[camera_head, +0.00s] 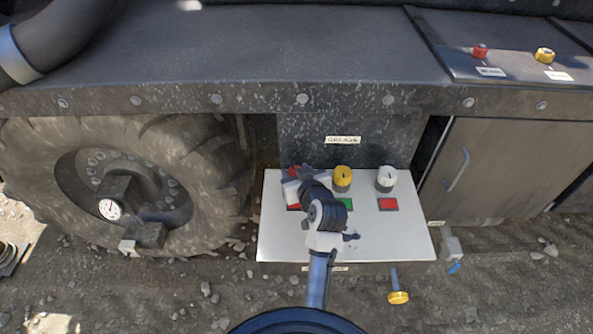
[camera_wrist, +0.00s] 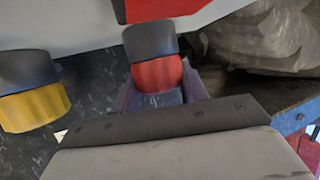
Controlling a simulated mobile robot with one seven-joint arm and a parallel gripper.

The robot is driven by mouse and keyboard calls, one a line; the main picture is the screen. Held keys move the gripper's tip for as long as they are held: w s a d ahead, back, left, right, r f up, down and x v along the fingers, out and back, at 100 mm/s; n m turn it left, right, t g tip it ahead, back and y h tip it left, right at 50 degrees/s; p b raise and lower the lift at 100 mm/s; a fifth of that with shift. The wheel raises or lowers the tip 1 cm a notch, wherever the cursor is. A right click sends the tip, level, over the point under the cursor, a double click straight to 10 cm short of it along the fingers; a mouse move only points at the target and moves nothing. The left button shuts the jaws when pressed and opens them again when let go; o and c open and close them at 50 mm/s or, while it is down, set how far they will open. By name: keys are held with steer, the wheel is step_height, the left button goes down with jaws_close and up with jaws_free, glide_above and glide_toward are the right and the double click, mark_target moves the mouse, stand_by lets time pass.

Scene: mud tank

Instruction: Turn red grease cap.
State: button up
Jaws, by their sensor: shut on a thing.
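The red grease cap (camera_wrist: 157,75) sits on a dark collar in the wrist view, between the two purple-grey fingers of my gripper (camera_wrist: 162,90). My gripper is shut on its sides. In the head view my gripper (camera_head: 297,183) is at the left end of the white panel (camera_head: 400,238), and only a little of the red cap (camera_head: 293,170) shows behind it. Its lower part is hidden by my arm. How far the cap is turned cannot be told.
A yellow cap (camera_head: 342,174) and a white cap (camera_head: 386,176) stand right of the red one. The yellow cap is close to my gripper in the wrist view (camera_wrist: 36,106). A large tyre (camera_head: 205,160) stands left. The dark ledge (camera_head: 300,98) overhangs behind the panel.

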steer(key=m+h+p, duration=0.1)
steer(key=m+h, duration=0.1)
steer(key=h, duration=0.1)
steer(key=shift+r+t+p, duration=0.15)
steer(key=shift+t+p, duration=0.15)
steer(key=shift+p, duration=0.1)
steer(key=shift+m+h+p, duration=0.4)
steer(key=shift+m+h, duration=0.9)
steer(key=shift+m, duration=0.1)
steer(key=o, duration=1)
steer(key=shift+s, duration=0.1)
